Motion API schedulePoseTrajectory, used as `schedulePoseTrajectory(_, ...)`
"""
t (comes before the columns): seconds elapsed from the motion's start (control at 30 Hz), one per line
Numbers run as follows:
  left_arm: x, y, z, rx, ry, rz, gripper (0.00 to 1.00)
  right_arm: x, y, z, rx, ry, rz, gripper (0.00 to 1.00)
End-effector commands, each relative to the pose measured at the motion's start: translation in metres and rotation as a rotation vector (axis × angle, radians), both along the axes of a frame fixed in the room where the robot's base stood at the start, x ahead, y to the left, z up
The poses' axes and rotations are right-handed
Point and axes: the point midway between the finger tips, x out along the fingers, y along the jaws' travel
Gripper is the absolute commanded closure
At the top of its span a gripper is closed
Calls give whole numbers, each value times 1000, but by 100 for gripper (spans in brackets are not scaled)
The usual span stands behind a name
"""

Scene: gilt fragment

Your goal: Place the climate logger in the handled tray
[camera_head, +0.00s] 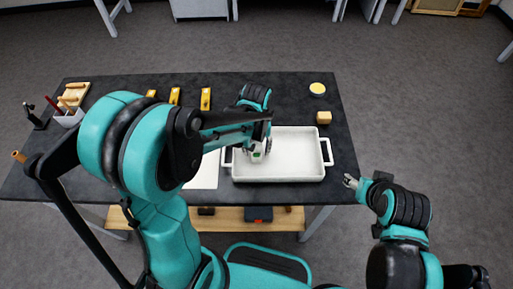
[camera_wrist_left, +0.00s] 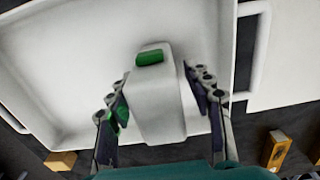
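The climate logger (camera_head: 257,156) is a small white device with a green display. The handled tray (camera_head: 300,177) is white and shallow, with a handle at each end. My left gripper (camera_head: 261,146) and the logger are over the tray's left part. Whether the logger's underside touches the tray floor is hidden. My right gripper (camera_head: 350,182) is off the table's right front edge, with nothing visible in it.
A white sheet (camera_head: 205,173) lies left of the tray. Several yellow blocks (camera_head: 206,98) stand along the back. A tan block (camera_head: 323,117) and a round yellow-topped container (camera_head: 317,89) sit behind the tray at right.

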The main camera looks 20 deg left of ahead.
Motion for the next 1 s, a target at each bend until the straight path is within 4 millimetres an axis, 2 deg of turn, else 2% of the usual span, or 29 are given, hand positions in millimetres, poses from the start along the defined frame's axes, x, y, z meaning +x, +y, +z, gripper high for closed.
schedulePoseTrajectory(0.13,0,0,3,0,0,0,49,0,0,3,0,0,0,45)
schedulePoseTrajectory(0.23,0,0,14,0,0,0,49,0,0,8,0,0,0,45)
schedulePoseTrajectory(0.6,0,0,94,0,0,0,49,0,0,36,0,0,0,45)
schedulePoseTrajectory(0.7,0,0,110,0,0,0,49,0,0,40,0,0,0,45)
schedulePoseTrajectory(0.87,-1,1,123,0,-3,-1,49,0,0,43,0,0,0,45)
schedulePoseTrajectory(1.0,-12,6,135,-4,-57,-23,49,0,0,43,0,0,0,45)
